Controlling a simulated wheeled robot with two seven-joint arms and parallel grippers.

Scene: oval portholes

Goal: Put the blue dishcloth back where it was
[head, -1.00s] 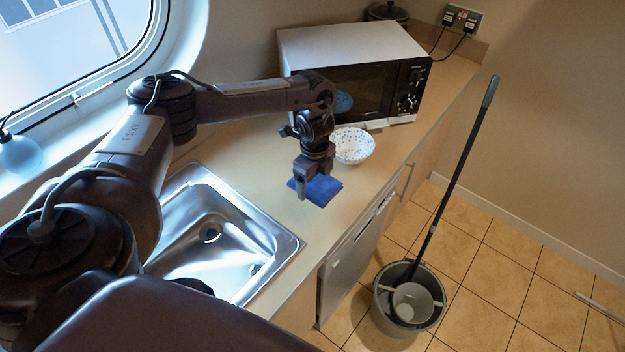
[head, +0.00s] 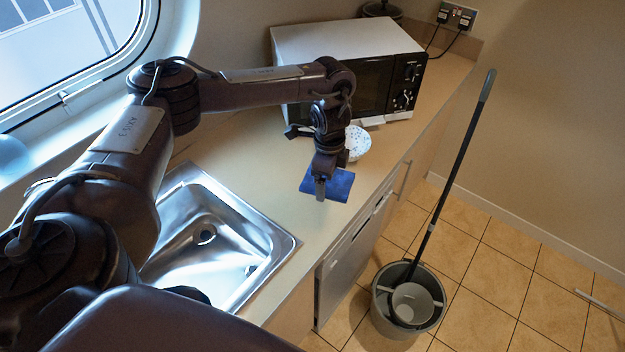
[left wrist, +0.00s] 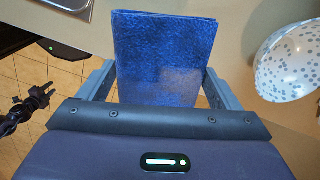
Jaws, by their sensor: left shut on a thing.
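The blue dishcloth (head: 338,186) is a flat folded square in the head view. My left gripper (head: 320,190) is shut on it, pointing down over the worktop between the sink and the bowl. In the left wrist view the dishcloth (left wrist: 165,55) lies between the two fingers (left wrist: 160,88). I cannot tell whether the cloth touches the worktop or hangs just above it.
A speckled bowl (head: 357,143) stands just behind the gripper, partly hidden by my arm. A microwave (head: 345,40) is behind it. The steel sink (head: 283,243) is at the left. A mop bucket (head: 378,312) stands on the floor. Worktop (head: 270,185) beside the sink is bare.

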